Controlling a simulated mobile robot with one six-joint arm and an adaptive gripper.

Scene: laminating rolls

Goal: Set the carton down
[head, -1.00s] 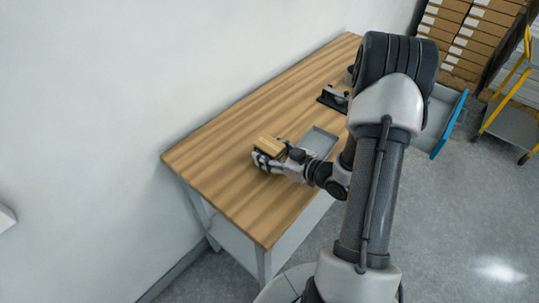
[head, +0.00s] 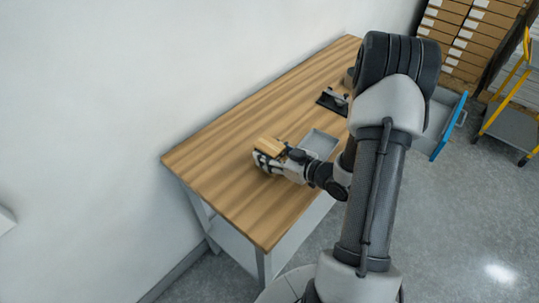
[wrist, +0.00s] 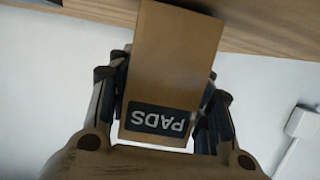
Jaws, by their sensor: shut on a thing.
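The carton (wrist: 172,60) is a brown box with a dark label reading "PADS", upside down in the wrist view. In the head view the carton (head: 269,145) is over the left part of the wooden table (head: 220,158). My gripper (head: 263,158) is shut on it, with a finger on each side in the wrist view (wrist: 165,90). I cannot tell whether the carton touches the tabletop. The carton's underside is hidden.
A grey tray (head: 319,142) lies on the table just right of my gripper. A black device (head: 333,100) stands farther back. Bare wood surrounds the carton to the left and front. Shelves of boxes (head: 470,40) and a yellow-framed cart (head: 512,122) stand beyond.

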